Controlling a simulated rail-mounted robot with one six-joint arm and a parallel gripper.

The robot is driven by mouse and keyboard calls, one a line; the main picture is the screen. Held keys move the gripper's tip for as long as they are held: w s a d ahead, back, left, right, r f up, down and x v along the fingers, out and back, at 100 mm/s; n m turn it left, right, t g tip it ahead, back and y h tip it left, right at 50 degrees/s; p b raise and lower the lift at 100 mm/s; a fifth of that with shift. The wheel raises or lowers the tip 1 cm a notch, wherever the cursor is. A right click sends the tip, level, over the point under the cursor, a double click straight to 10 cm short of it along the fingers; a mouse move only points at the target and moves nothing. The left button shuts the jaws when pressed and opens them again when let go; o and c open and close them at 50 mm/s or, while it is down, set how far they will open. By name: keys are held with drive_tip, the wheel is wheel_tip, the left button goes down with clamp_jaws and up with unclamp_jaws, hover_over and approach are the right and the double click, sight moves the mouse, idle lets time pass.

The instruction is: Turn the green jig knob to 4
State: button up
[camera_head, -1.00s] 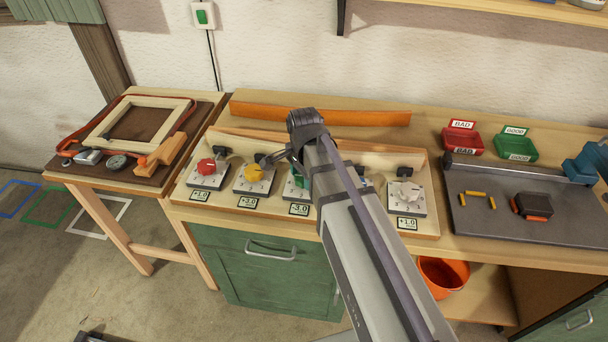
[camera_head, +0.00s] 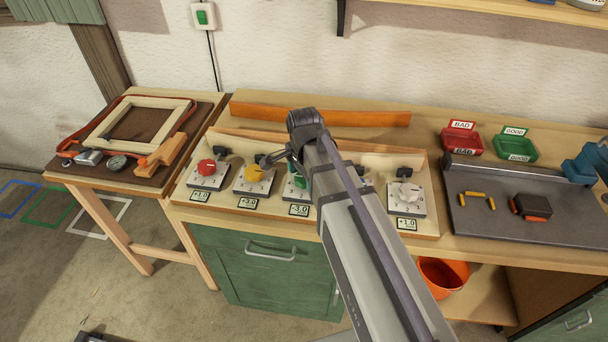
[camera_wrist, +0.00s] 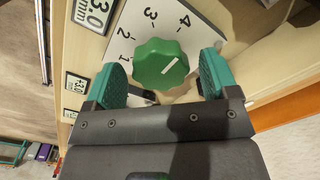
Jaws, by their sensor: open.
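The green jig knob (camera_wrist: 160,63) sits on a white dial plate (camera_wrist: 143,34) marked 1 to 4 in the wrist view. Its white pointer line is on the knob's right part, away from the 1; I cannot tell an exact number. My gripper (camera_wrist: 164,76) is open, with one teal finger on each side of the knob.
A red knob (camera_head: 207,167) and a yellow knob (camera_head: 254,174) stand left of the green one, a white knob (camera_head: 408,191) to its right. Small black blocks stand behind the dials. An orange lath (camera_head: 320,113) lies behind the jig. Number labels line the front.

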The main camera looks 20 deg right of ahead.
wheel_tip(320, 180, up, 11)
drive_tip(key=p, duration=1)
drive_tip(key=shift+f, duration=0.2)
drive_tip(key=shift+f, duration=0.1)
drive_tip(key=s+n, duration=1)
drive_tip(key=n, duration=0.4)
idle(0.6)
